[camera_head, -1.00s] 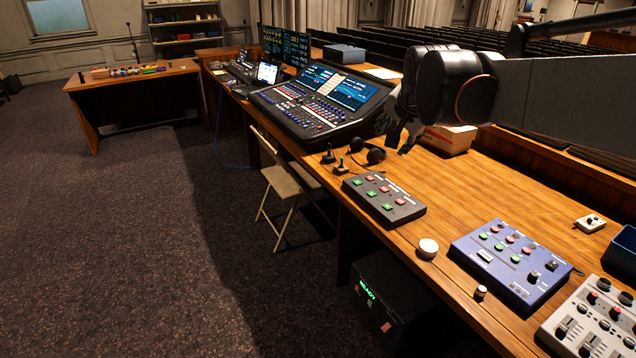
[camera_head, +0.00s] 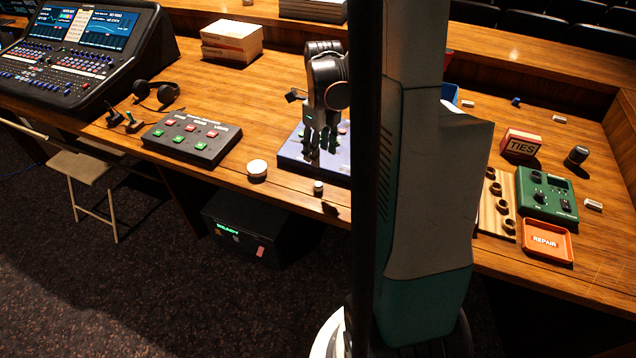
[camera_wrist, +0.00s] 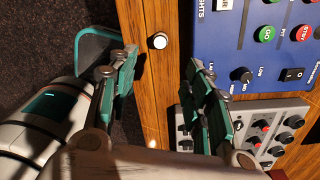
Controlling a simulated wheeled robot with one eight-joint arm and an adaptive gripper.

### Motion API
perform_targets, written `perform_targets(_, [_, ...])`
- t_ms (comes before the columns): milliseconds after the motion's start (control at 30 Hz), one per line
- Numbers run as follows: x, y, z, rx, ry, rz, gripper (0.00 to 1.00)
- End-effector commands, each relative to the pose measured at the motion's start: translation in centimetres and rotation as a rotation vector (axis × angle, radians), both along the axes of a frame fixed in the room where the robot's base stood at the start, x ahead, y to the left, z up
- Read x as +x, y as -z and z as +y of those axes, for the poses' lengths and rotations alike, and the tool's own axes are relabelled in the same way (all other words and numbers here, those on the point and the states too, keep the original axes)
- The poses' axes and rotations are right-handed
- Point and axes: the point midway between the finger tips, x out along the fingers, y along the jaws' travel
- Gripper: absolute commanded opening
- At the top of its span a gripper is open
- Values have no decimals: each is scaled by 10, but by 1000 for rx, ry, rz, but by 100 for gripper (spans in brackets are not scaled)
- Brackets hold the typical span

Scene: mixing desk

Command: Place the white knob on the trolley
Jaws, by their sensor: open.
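A small knob with a white top (camera_head: 318,187) stands upright on the desk near its front edge, in front of the blue panel (camera_head: 291,150). In the wrist view the white knob (camera_wrist: 160,41) shows between the lines of the two fingers, beyond their tips. My gripper (camera_head: 323,150) points down and hides part of the blue panel in the head view. In the wrist view my gripper (camera_wrist: 163,75) is open, with nothing between its teal fingers. I cannot pick out a trolley in these views.
A grey mixer (camera_wrist: 268,136) is close to the right finger. A black case (camera_head: 240,235) stands under the desk. My arm hides the desk's middle. An orange repair tray (camera_head: 547,241) lies right.

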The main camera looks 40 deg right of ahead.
Motion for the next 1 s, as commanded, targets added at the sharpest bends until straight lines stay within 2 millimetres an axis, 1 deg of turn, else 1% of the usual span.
perform_targets(33, [0,10,0,1,1,0,46])
perform_targets(100, [0,24,1,0,0,0,46])
perform_targets(300, [1,60,2,-1,-2,-1,46])
perform_targets(433, [1,74,3,-1,-3,-1,46])
perform_targets(667, [1,85,3,-1,-3,-1,46])
perform_targets(767, [2,97,3,-1,-4,-1,46])
perform_targets(900, [2,119,4,-1,-4,-1,46])
perform_targets(1000, [2,129,4,-1,-4,-1,46])
